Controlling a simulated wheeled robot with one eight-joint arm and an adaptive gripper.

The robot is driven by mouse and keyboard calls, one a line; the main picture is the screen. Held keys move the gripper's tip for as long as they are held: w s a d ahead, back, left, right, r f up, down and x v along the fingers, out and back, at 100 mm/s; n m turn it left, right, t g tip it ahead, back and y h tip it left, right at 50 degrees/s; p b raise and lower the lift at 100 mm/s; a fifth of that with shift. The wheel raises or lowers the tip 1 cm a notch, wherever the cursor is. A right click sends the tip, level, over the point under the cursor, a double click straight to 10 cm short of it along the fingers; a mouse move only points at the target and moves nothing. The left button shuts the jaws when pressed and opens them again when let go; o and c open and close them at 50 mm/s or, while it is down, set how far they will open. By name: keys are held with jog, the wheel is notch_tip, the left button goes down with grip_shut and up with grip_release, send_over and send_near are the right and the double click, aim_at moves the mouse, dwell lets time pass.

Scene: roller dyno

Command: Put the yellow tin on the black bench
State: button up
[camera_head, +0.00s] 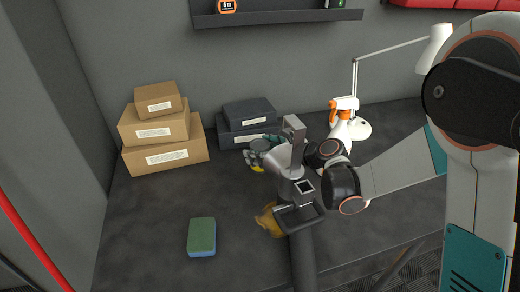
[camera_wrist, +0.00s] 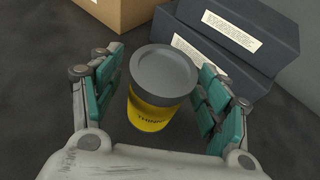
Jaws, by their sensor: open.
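The yellow tin (camera_wrist: 152,112) has a grey lid and dark lettering on its side, and it shows clearly in the wrist view. It is upright on a dark surface, between the fingers of my gripper (camera_wrist: 160,70). My gripper is open, with teal pads on both sides of the tin and visible gaps to it. The black bench (camera_head: 150,225) is the wide dark top under everything.
Two dark boxes (camera_head: 242,137) stand close behind the tin, and stacked cardboard boxes (camera_head: 168,155) stand left. A white spray bottle (camera_head: 350,128) and a lamp (camera_head: 362,131) are at the right. The front left is clear.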

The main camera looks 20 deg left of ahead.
jog(key=p+v, duration=0.1)
jog(key=v, duration=0.6)
jog(key=shift+p, duration=0.35)
